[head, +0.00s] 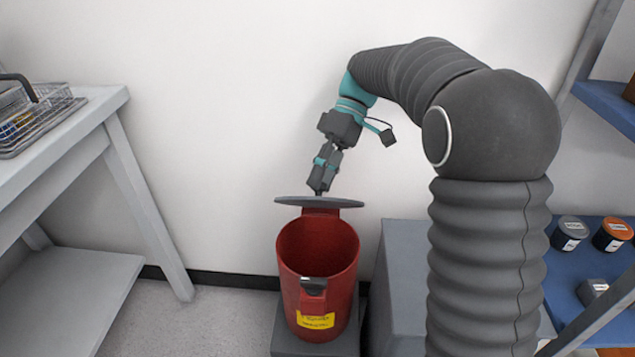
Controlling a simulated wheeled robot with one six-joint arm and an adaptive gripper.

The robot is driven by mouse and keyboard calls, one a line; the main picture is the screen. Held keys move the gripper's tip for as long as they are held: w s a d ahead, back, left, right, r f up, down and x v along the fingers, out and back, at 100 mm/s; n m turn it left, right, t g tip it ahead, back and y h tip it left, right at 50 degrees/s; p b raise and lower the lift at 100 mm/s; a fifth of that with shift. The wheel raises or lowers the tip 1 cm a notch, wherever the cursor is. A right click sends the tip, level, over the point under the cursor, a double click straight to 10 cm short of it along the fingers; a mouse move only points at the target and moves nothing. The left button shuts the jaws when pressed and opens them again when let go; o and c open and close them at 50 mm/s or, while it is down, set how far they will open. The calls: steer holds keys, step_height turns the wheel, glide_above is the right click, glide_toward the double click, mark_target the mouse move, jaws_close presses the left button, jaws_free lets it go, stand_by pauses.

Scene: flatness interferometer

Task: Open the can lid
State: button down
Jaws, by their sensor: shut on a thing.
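A red can (318,285) with a yellow label on its front stands on a dark grey block against the wall. Its grey disc lid (300,201) is raised above the rear of the rim, seen nearly edge-on, and the can's mouth is uncovered. A red piece joins the lid to the can at the back. My gripper (319,191) points down at the lid's upper side and is shut on a small part at the middle of the lid. The fingertips partly hide that part.
A white table (117,98) with a wire basket (40,119) stands at the left. A grey box (401,270) is right of the can. Blue shelves (603,265) at the right hold small containers. Floor is clear between table and can.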

steer(key=shift+w+r, duration=0.1)
steer(key=shift+w, duration=0.2)
steer(key=shift+g, duration=0.3)
steer(key=c, duration=0.8)
jaws_free()
steer(key=shift+c, duration=0.2)
